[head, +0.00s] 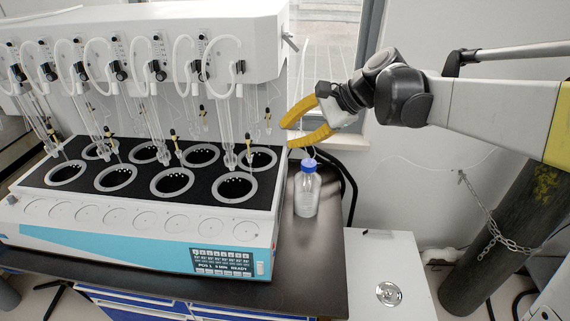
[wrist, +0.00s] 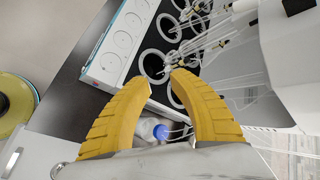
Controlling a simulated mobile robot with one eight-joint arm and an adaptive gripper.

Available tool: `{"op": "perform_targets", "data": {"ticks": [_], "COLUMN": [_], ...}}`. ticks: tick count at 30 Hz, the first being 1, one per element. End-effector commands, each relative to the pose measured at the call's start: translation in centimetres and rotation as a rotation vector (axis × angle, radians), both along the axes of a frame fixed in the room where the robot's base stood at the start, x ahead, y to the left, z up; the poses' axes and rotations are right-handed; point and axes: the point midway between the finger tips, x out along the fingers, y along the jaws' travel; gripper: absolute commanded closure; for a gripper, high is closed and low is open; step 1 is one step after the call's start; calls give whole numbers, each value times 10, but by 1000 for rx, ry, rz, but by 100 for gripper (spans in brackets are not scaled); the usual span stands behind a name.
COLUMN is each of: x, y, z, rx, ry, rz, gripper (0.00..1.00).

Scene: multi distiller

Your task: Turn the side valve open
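A small grey lever (head: 290,41), which looks like the side valve, sticks out from the right end of the distiller's white upper housing (head: 240,25). I cannot tell from its look whether it is open. My gripper (head: 286,135) has two yellow fingers and is open and empty. It is below the lever and apart from it, just right of the distiller's glassware. In the wrist view the gripper (wrist: 162,78) has a clear gap between its fingertips, with the heating block's rings behind. I cannot make out the lever in the wrist view.
A bottle with a blue cap (head: 307,192) stands on the dark bench (head: 310,260) below my gripper. Glass tubes (head: 225,120) hang over the black heating block (head: 120,185) to the left. A chained gas cylinder (head: 510,235) stands at the right.

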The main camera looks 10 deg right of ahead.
Motion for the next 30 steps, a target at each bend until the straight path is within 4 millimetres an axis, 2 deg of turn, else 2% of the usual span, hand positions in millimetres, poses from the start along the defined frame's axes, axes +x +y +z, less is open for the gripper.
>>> {"op": "perform_targets", "data": {"ticks": [1,3,9,20,21,23,26,30], "x": [-8,-17,-33,-37,-37,-39,-55,-98], "y": [0,-2,-6,-7,-7,-8,-11,-23], "z": [-9,-16,-28,-30,-30,-31,-38,-61], "rx": [-27,-66,-137,-156,-156,-163,-221,-401], "ry": [-15,-39,-80,-90,-90,-95,-126,-221], "rz": [11,25,56,64,64,67,94,184], "gripper": [75,75,75,75,80,80,80,80]}}
